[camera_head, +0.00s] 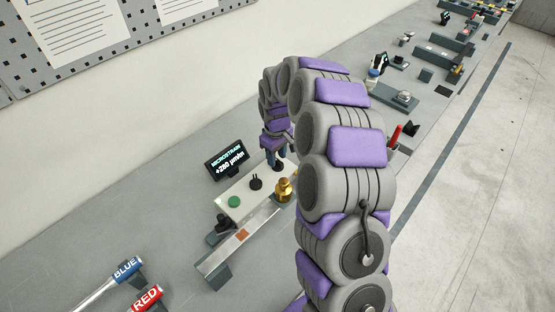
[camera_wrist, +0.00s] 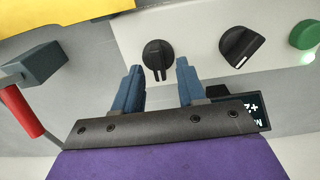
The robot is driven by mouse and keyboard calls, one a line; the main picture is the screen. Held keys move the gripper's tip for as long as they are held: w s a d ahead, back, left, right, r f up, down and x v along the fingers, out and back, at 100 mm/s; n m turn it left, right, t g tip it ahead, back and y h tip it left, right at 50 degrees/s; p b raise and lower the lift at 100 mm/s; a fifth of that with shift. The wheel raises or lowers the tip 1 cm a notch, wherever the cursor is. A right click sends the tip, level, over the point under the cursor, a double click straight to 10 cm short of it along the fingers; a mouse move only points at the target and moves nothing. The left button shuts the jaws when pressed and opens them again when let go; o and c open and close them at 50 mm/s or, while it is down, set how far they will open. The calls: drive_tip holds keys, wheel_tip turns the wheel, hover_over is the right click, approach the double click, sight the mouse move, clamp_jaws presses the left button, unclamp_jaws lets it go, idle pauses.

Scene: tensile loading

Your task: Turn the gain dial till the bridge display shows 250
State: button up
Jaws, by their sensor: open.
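The bridge display (camera_head: 227,160) reads MICROSTRAIN and a value that looks like +280, in small print. In the wrist view a black dial (camera_wrist: 157,53) on the pale panel lies just beyond and between the blue fingertips of my gripper (camera_wrist: 155,72). The jaws are open, with a gap on both sides of it. A second black dial (camera_wrist: 238,46) with a white pointer line sits to its right; it shows in the head view (camera_head: 256,183). I see no label telling which is the gain dial.
A green button (camera_wrist: 305,35) sits at the panel's right end. A brass weight (camera_head: 284,190) stands by the metal beam (camera_head: 243,240). A red handle (camera_wrist: 20,112) and dark grey block (camera_wrist: 36,63) are at left in the wrist view. BLUE and RED tools lie front left.

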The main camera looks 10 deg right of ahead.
drive_tip(key=shift+a+f, duration=0.25)
drive_tip(key=shift+f, duration=0.35)
drive_tip(key=shift+d, duration=0.75)
drive_tip(key=shift+c, duration=1.1)
drive_tip(key=shift+a, duration=0.45)
drive_tip(key=c, duration=0.4)
drive_tip(key=shift+d+f, duration=0.1)
clamp_jaws()
